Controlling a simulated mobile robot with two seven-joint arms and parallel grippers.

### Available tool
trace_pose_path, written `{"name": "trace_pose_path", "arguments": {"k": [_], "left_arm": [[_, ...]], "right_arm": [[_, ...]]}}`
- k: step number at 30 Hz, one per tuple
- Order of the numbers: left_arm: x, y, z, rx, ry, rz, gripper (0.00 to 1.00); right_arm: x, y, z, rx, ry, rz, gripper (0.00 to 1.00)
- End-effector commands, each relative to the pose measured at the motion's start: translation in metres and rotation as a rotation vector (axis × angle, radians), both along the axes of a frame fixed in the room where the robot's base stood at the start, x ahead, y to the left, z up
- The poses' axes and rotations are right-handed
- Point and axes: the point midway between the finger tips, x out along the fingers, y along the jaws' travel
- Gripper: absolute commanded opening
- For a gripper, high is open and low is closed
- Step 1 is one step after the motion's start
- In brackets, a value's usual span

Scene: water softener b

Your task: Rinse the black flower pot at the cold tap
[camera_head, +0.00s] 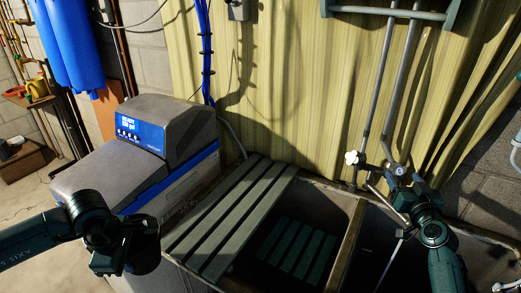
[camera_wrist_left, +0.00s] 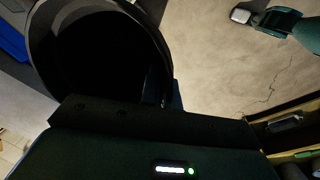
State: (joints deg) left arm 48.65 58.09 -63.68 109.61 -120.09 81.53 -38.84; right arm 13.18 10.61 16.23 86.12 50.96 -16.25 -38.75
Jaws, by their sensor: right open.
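The black flower pot (camera_head: 146,252) is held in the air left of the sink, in front of the grey softener cabinet. My left gripper (camera_head: 122,240) is shut on it at its side; the fingertips are mostly hidden. In the left wrist view the pot (camera_wrist_left: 95,60) fills the upper left, its dark round mouth facing the camera. My right gripper (camera_head: 398,178) is open beside the tap pipes over the right basin. A white tap knob (camera_head: 352,157) shows just left of it. The spout is hard to make out, and I see no water running.
A slatted board (camera_head: 232,215) covers part of the left basin. A wooden divider (camera_head: 347,243) separates it from the right basin. The softener cabinet (camera_head: 140,150) with a blue label stands behind the pot. Pipes (camera_head: 377,90) run up the yellow corrugated wall.

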Motion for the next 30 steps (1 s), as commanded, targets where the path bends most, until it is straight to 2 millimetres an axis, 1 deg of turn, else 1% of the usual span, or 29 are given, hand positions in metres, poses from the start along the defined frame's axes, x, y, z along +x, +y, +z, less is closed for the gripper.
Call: {"name": "trace_pose_path", "arguments": {"k": [1,3,7,12,18,20,30], "left_arm": [[0.0,0.0,0.0,0.0,-0.001,0.0,0.0],[0.0,0.0,0.001,0.0,-0.001,0.0,0.0],[0.0,0.0,0.002,0.0,-0.001,0.0,0.0],[0.0,0.0,0.002,0.0,-0.001,0.0,0.0],[0.0,0.0,0.002,0.0,-0.001,0.0,0.0],[0.0,0.0,0.002,0.0,-0.001,0.0,0.0],[0.0,0.0,0.002,0.0,-0.001,0.0,0.0]], "right_arm": [[0.009,-0.001,0.001,0.002,-0.001,-0.001,0.62],[0.018,-0.002,0.001,0.001,-0.001,0.0,0.62],[0.029,-0.003,0.001,0.001,-0.001,0.0,0.62],[0.034,-0.003,0.0,-0.001,0.0,0.0,0.62],[0.034,-0.003,0.0,0.0,0.0,0.0,0.62],[0.034,-0.003,0.0,0.0,0.0,0.0,0.58],[0.034,-0.003,0.0,0.0,0.001,0.0,0.3]]}}
